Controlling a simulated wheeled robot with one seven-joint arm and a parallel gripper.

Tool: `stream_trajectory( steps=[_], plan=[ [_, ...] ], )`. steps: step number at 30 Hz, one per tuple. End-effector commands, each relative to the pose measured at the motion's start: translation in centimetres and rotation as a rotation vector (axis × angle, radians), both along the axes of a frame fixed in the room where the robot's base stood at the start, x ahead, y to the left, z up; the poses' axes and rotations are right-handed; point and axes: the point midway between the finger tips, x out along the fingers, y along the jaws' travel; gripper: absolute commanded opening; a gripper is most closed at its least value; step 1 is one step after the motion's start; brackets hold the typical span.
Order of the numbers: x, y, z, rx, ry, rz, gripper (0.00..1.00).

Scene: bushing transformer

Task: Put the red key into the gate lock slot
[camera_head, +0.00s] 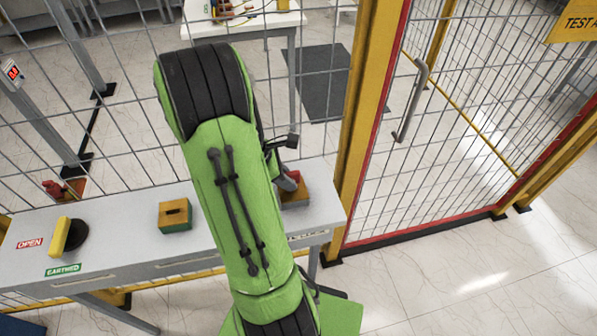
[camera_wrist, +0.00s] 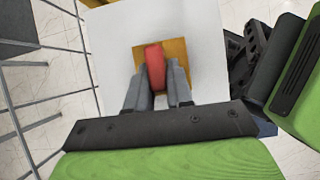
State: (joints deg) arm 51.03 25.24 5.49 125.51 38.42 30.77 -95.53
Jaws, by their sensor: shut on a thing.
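The red key (camera_wrist: 155,66) is between the two grey fingers of my gripper (camera_wrist: 158,88) in the wrist view, over an orange-yellow block (camera_wrist: 178,50). In the head view the red key (camera_head: 294,175) shows as a small red patch beside my green arm, at the orange-brown block (camera_head: 296,196) on the table's right end, near the gate post. My gripper (camera_head: 287,180) is mostly hidden there by my arm. I cannot tell whether the key is in a slot or just above it. Another yellow-and-green block (camera_head: 175,215) with a dark slot stands mid-table.
The grey table (camera_head: 115,240) carries a yellow-handled black knob (camera_head: 66,236) with OPEN and EARTHED labels. A wire fence stands behind it. The mesh gate (camera_head: 465,120) with a grey handle (camera_head: 411,100) is at the right. A white table (camera_head: 245,22) stands beyond the fence.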

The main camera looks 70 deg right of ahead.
Motion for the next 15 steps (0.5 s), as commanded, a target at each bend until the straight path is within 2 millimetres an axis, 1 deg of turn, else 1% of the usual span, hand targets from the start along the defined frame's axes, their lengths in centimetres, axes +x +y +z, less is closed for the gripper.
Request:
stream_trajectory(
  steps=[14, 15],
  plan=[
    [0.0, 0.0, -1.3, 0.0, 0.0, 0.0, 0.0],
    [0.0, 0.0, -1.3, 0.0, 0.0, 0.0, 0.22]
  ],
)
